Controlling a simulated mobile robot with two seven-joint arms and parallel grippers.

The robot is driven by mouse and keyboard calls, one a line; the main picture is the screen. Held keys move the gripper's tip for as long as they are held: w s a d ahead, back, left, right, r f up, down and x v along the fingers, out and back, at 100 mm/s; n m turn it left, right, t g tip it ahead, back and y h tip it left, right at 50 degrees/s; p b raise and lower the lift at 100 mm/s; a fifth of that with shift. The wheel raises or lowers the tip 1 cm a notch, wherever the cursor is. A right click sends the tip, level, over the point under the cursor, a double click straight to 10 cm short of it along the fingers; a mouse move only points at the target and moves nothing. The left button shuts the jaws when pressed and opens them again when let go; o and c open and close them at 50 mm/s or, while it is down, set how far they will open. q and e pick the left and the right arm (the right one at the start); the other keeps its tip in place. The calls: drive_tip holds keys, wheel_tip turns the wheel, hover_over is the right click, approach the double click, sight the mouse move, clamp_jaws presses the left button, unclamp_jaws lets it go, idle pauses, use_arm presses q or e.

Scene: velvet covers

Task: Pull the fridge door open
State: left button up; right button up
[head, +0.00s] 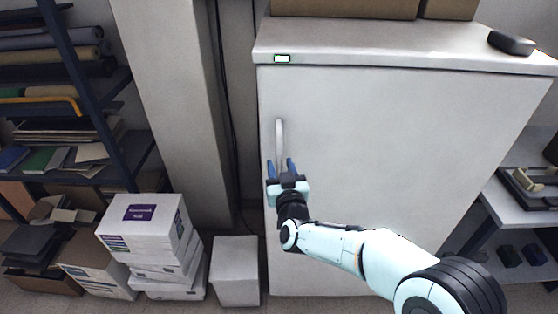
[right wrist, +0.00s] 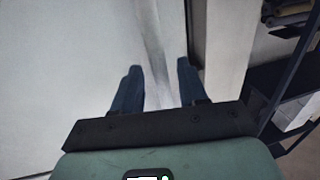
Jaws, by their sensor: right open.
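The white fridge door (head: 390,170) is shut. Its pale vertical handle (head: 280,142) is near the door's left edge. My right gripper (head: 281,166) is at the lower part of the handle, open, with its two blue fingers pointing up at it. In the right wrist view the handle (right wrist: 158,60) runs between the two spread fingers (right wrist: 160,85); I cannot tell whether either finger touches it. My left gripper is not in view.
Stacked white boxes (head: 150,236) and a small white bin (head: 236,270) stand left of the fridge. A shelf rack (head: 84,90) is at far left. A side table (head: 520,200) is at right. Boxes (head: 345,8) and a dark object (head: 511,43) lie on the fridge top.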

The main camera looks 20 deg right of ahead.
drive_tip(key=shift+w+d, duration=0.1)
drive_tip(key=shift+w, duration=1.2)
clamp_jaws()
